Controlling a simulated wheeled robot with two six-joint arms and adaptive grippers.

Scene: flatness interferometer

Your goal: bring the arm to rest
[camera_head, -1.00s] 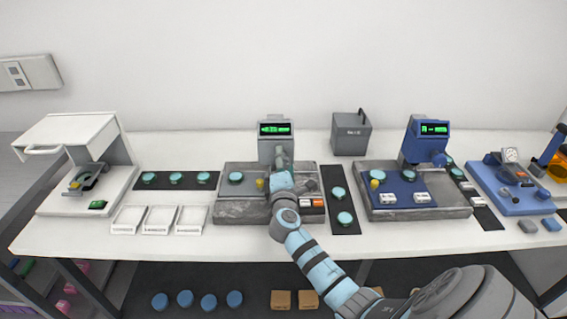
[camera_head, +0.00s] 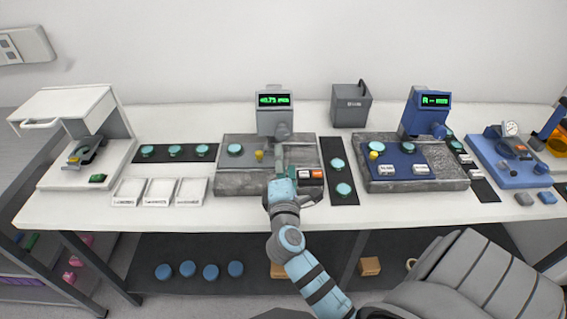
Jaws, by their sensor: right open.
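My right arm comes in from the bottom right and bends up toward the front of the middle grey interferometer (camera_head: 232,181). My right gripper (camera_head: 281,160) is over the front part of its stone base, pointing away from me. Its fingers are small and partly hidden by the wrist; it seems to hold nothing. The middle interferometer has a lit green display (camera_head: 274,99), a teal disc (camera_head: 235,150) and a yellow knob (camera_head: 259,155). White and orange buttons sit just right of my gripper. My left gripper is not in view.
A blue interferometer (camera_head: 412,180) stands to the right, with a grey bin (camera_head: 351,105) behind. Dark mats (camera_head: 342,175) with teal discs lie between and beside the stations. Three white trays (camera_head: 159,191) are at front left, near a white machine (camera_head: 75,130). The front table edge is bare.

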